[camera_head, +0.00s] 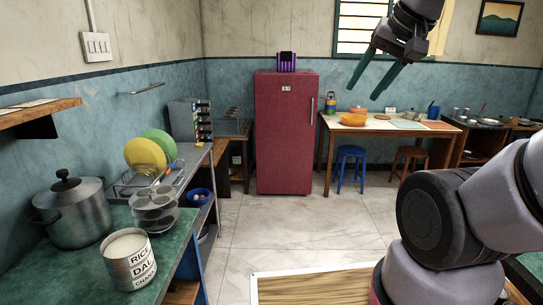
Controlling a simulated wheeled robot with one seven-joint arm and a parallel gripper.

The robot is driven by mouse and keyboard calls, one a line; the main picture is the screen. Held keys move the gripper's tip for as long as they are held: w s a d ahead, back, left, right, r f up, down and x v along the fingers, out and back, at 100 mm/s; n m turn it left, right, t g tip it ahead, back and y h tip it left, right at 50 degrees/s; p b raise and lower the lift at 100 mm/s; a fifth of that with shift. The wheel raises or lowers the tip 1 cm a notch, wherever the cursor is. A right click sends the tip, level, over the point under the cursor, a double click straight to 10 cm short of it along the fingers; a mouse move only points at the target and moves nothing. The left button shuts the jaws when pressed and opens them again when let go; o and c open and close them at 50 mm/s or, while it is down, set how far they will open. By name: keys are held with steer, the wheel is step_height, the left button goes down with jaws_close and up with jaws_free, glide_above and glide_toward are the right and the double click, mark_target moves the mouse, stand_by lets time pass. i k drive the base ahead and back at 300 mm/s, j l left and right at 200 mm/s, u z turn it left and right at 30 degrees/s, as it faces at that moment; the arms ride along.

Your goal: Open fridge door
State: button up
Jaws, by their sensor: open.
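The red fridge (285,140) stands upright against the far wall, left of the table. Its door faces me and is shut. A thin vertical handle (312,108) shows near the door's right edge. My gripper (368,93) is raised at the upper right of the head view, in front of the window and table. Its two dark green fingers are spread apart with nothing between them. It is well apart from the fridge and appears much nearer to me.
A wooden table (385,122) with a blue stool (350,165) and a brown stool (408,160) stands right of the fridge. A green counter (165,260) with a pot (75,210) runs along the left. The tiled floor (270,235) before the fridge is clear.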

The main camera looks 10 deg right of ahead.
mark_target(286, 104)
steer(key=i+z, duration=0.4)
steer(key=i, duration=1.6)
steer(key=i+u, duration=0.15)
steer(key=i, duration=0.3)
steer(key=i+l+u, duration=0.15)
steer(key=i, duration=0.3)
steer(key=i+l+u, duration=0.1)
steer(key=i, duration=0.3)
steer(key=i+l+u, duration=0.15)
steer(key=i, duration=0.3)
steer(key=i+l+u, duration=0.15)
steer(key=i+l, duration=0.2)
steer(key=i, duration=0.05)
